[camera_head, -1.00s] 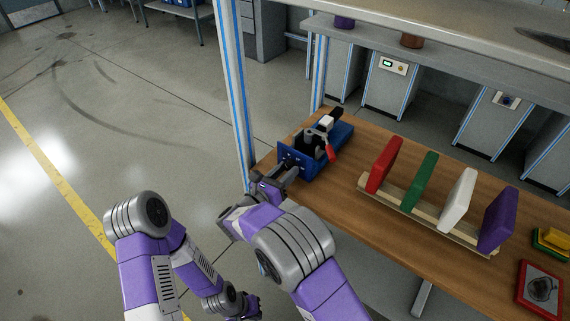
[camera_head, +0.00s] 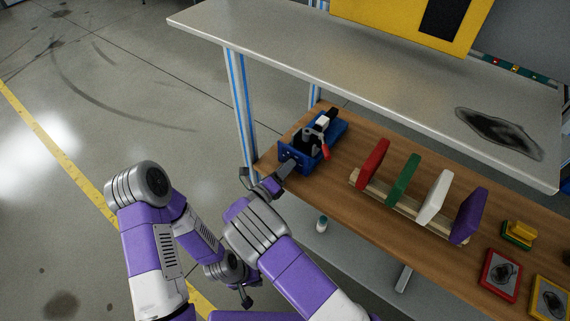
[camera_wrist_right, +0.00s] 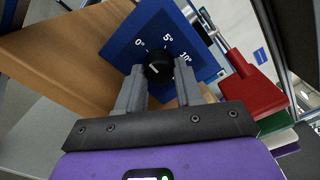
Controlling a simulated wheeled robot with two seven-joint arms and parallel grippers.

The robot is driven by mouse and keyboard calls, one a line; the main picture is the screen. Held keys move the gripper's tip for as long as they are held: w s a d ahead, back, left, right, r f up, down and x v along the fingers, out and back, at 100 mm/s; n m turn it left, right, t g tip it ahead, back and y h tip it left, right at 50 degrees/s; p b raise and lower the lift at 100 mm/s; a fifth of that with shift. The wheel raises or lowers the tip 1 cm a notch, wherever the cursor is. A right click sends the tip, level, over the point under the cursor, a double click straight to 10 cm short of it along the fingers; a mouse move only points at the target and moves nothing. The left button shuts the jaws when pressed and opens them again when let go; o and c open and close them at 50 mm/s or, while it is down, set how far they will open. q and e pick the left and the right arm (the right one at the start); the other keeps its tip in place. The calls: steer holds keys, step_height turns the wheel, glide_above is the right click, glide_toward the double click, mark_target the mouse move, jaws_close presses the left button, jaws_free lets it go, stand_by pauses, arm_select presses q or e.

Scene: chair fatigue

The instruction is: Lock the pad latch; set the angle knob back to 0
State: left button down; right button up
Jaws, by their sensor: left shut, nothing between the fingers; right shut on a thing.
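A blue fixture (camera_head: 299,159) stands at the left end of the wooden bench. Its front plate also shows in the right wrist view (camera_wrist_right: 118,48), printed 0°, 5° and 10°. The black angle knob (camera_wrist_right: 158,67) has a small white mark; I cannot tell its exact reading. My right gripper (camera_wrist_right: 160,80) is shut on the knob, one finger on each side; it also shows in the head view (camera_head: 285,170). A latch with a red handle (camera_head: 324,151) is on the fixture; I cannot tell if it is locked. My left gripper (camera_head: 246,299) is shut and empty, low beside the bench.
Red (camera_head: 372,163), green (camera_head: 403,180), white (camera_head: 435,197) and purple (camera_head: 468,216) pads stand in a wooden rack right of the fixture. A grey shelf (camera_head: 330,70) overhangs the bench behind. Framed pictures (camera_head: 500,276) lie at the right. A post (camera_head: 240,110) stands left.

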arm_select(q)
steer(key=shift+r, duration=0.3)
arm_select(e)
steer(key=shift+n, duration=0.4)
steer(key=o, duration=1)
steer(key=shift+o, duration=0.2)
arm_select(q)
steer(key=shift+f, duration=0.1)
